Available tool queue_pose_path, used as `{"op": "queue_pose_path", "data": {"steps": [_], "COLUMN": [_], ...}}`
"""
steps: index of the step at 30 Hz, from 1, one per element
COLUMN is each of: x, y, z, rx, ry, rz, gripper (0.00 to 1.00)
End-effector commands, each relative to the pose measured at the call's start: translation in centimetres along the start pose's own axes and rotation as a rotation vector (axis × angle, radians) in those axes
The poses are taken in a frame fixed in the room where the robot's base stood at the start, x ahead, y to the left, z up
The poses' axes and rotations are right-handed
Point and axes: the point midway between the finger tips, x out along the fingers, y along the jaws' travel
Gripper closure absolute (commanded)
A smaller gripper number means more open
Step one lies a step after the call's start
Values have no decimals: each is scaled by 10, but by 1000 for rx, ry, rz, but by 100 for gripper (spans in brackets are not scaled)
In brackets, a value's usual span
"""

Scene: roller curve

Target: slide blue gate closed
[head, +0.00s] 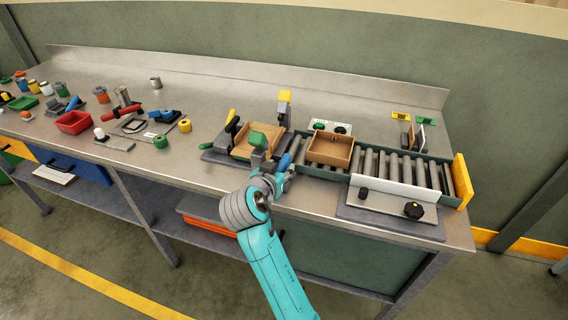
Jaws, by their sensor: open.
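A small blue piece (284,162), which looks like the handle of the blue gate, shows at the left end of the roller conveyor (420,172). The rest of the gate is hidden or too small to make out. My gripper (282,180) is open at the bench's front edge, right by the blue piece. I cannot tell whether they touch. My wrist hides part of the area around it.
A wooden box (330,149) sits on the rollers right of my gripper. A wooden tray (243,150) with a green piece stands to the left. A yellow plate (462,181) closes the right end.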

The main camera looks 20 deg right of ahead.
Motion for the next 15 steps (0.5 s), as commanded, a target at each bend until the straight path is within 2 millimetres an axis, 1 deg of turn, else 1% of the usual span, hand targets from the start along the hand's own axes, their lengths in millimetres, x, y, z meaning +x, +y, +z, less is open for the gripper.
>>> {"op": "queue_pose_path", "data": {"steps": [1, 3, 6, 10, 15], "x": [9, 19, 30, 39, 42], "y": [1, 1, 0, 0, 0], "z": [0, 0, 0, 0, 0], "rx": [0, 0, 0, 1, 1], "ry": [0, 0, 0, 0, 1], "rz": [2, 3, 1, 0, -1], "gripper": [52, 52, 52, 52, 52]}}
